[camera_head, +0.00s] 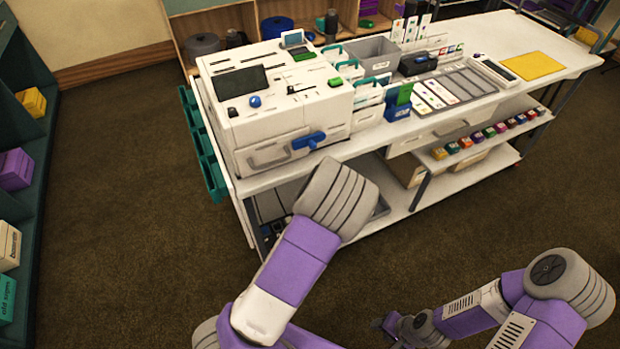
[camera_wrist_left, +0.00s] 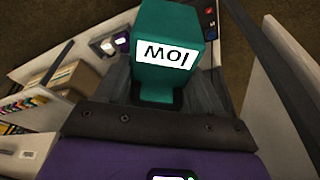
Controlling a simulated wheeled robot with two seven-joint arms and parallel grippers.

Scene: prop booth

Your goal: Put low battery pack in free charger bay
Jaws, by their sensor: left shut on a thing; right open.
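A teal battery pack (camera_wrist_left: 170,28) with a white label reading "low", upside down in the picture, fills the top middle of the left wrist view. My left gripper (camera_wrist_left: 160,88) is shut on its lower part. In the head view my left arm reaches to the bench's front left, and its gripper and the pack are hidden behind the grey wrist. My right gripper (camera_head: 391,326) is open and empty, low over the floor at the bottom, partly hidden by its arm. I cannot make out a free charger bay for certain in either view.
The white bench (camera_head: 395,136) carries a large white machine (camera_head: 285,120) with a blue handle. In the wrist view a pale panel (camera_wrist_left: 290,95) stands close right of the pack. Brown floor (camera_head: 130,220) is clear at left.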

